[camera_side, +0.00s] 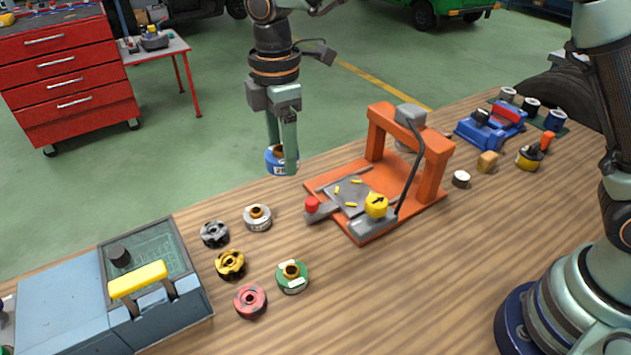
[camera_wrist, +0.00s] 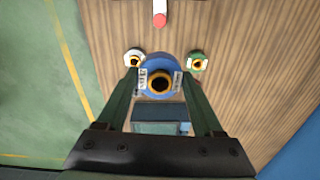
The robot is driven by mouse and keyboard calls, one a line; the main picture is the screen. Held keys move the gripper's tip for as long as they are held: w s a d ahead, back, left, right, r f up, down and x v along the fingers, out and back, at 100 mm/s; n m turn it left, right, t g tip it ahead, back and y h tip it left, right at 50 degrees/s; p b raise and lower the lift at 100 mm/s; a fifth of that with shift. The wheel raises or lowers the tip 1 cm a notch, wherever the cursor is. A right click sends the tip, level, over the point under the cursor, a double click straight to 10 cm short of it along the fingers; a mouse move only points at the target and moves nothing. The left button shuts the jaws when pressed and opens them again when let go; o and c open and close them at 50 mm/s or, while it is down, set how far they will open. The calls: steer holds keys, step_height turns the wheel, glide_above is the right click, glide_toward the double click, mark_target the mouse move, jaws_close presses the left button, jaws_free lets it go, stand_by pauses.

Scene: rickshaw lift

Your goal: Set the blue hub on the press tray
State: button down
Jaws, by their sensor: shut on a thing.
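The blue hub (camera_side: 277,160) is held between the fingers of my gripper (camera_side: 282,158), raised above the far edge of the bench. A white label with dark print shows on its side. In the wrist view the blue hub (camera_wrist: 160,84) sits between the two fingertips (camera_wrist: 160,80), its brass-rimmed dark bore facing the camera. The press tray (camera_side: 348,196) is a grey plate with several small yellow strips on it, in the base of the orange press (camera_side: 440,160). The tray is to the right of my gripper and lower, apart from the hub.
A white hub (camera_side: 258,218), green hub (camera_side: 292,277), red hub (camera_side: 250,300), yellow hub (camera_side: 230,265) and dark grey hub (camera_side: 214,234) stand on the bench. A blue-grey toolbox (camera_side: 60,305) is at left. A red knob (camera_side: 311,204) and yellow arrow knob (camera_side: 376,205) flank the tray.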

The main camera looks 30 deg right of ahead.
mark_target(353, 194)
steer(key=d+f+m, duration=0.2)
steer(key=d+f, duration=0.2)
steer(key=d, duration=0.4)
steer(key=d+f+m, duration=0.3)
steer(key=d, duration=0.5)
steer(key=shift+f, duration=3.5)
steer(key=shift+f, duration=0.4)
jaws_free()
step_height(353, 194, up, 7)
